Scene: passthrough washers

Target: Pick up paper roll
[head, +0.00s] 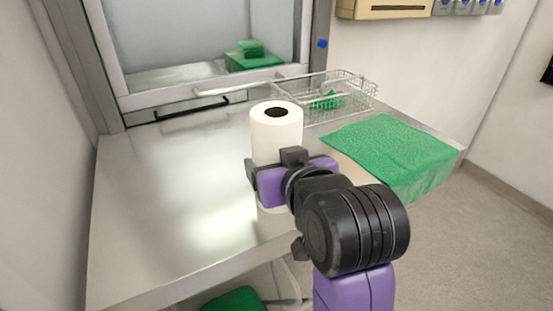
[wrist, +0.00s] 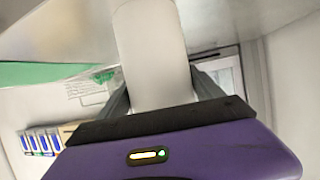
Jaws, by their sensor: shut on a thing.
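The white paper roll (head: 276,135) stands upright over the metal counter in the head view, with the dark hole of its core on top. My gripper (head: 268,170) is around the roll's middle and shut on it. The purple gripper body hides part of the roll's lower half. A little of its white bottom shows below the gripper. In the wrist view the roll (wrist: 154,55) fills the space between the two dark fingers. I cannot tell whether its base touches the counter.
A wire basket (head: 345,95) with a green item stands behind the roll. A folded green cloth (head: 390,150) lies at the counter's right. The counter (head: 150,190) is clear on the left. A window opening (head: 190,75) with green cloths beyond is at the back.

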